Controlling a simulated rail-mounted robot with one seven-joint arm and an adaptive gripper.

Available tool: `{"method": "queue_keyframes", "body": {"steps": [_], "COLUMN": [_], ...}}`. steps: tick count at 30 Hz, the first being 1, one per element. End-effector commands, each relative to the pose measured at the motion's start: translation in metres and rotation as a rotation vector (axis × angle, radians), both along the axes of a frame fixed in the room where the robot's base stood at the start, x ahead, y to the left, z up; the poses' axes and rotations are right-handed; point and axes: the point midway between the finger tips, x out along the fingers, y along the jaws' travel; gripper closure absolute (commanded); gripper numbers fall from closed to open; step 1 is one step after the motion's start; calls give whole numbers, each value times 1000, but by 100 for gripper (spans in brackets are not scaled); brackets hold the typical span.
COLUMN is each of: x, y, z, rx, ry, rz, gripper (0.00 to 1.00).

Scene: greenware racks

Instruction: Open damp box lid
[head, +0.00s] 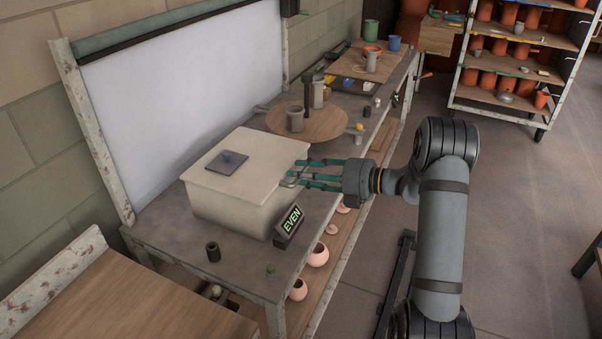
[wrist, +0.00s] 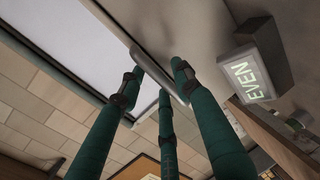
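The damp box (head: 228,205) is a cream box on the grey workbench. Its pale lid (head: 270,150) lies flat and shut on top. A small metal handle (head: 290,181) shows at the lid's right front edge. My gripper (head: 303,175) has three green fingers and reaches to this edge from the right. In the wrist view, a grey bar (wrist: 158,74), seemingly the handle, runs between the dark fingertips of my gripper (wrist: 158,82). I cannot tell whether the fingers press on it.
A dark slab (head: 226,163) with a small knob lies on the lid. An "EVEN" sign (head: 289,226) stands close in front of the box, also in the wrist view (wrist: 250,77). A round wooden board (head: 325,122) with grey pots lies behind.

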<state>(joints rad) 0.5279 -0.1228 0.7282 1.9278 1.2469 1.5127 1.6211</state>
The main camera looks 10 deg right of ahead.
Motion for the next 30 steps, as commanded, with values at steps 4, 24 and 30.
{"method": "queue_keyframes", "body": {"steps": [4,24,30], "x": [4,3,3], "y": [5,5,5], "z": [-2,-2,-2], "rx": [-1,-1,-2], "ry": [0,0,1], "rz": [1,1,1], "gripper": [67,93,100]}}
